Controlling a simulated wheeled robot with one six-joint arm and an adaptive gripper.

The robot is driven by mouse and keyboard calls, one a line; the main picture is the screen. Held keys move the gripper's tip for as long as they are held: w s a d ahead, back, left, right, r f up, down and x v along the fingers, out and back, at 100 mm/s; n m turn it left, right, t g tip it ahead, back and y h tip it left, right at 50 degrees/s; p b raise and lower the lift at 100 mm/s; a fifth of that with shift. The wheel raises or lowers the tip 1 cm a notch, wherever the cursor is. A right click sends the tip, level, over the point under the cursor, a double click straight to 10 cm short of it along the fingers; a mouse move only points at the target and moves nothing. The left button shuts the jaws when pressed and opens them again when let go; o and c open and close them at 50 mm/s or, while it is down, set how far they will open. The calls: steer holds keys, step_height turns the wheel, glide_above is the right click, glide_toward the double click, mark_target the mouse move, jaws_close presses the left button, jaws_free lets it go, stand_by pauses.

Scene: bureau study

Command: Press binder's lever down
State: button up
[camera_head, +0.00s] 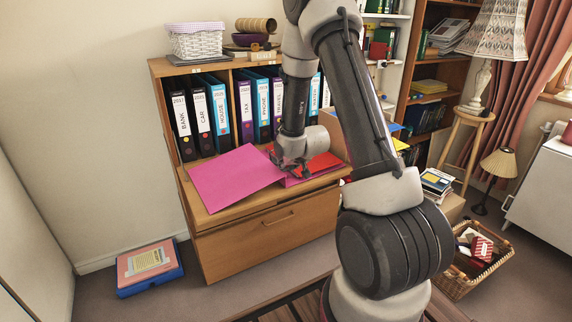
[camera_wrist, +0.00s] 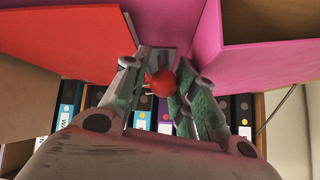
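The pink binder (camera_head: 232,178) lies open on the wooden bureau's top, and its pink inside also shows in the wrist view (camera_wrist: 258,70). The binder's lever has a round red knob (camera_wrist: 162,83); in the head view it is hidden by my gripper. My gripper (camera_head: 293,170) is low over the right part of the binder. In the wrist view its fingers (camera_wrist: 160,90) stand on both sides of the red knob, which fills the gap between them. The lever's metal arm is mostly hidden by the knob and fingers.
A row of labelled binders (camera_head: 219,112) stands in the shelf behind. A red item (camera_head: 318,164) lies right of my gripper. A white basket (camera_head: 195,42) stands on top. A wicker basket (camera_head: 459,279) and a blue box (camera_head: 149,281) are on the floor.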

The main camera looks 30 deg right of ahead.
steer(key=shift+o, duration=0.9)
steer(key=shift+s+f, duration=0.25)
steer(key=shift+f, duration=0.05)
steer(key=shift+a, duration=0.1)
steer(key=shift+s+r, duration=0.1)
steer(key=shift+r, duration=0.05)
steer(key=v, duration=0.7)
steer(key=shift+r, duration=0.4)
steer(key=shift+s+r, duration=0.1)
steer(key=shift+s, duration=0.05)
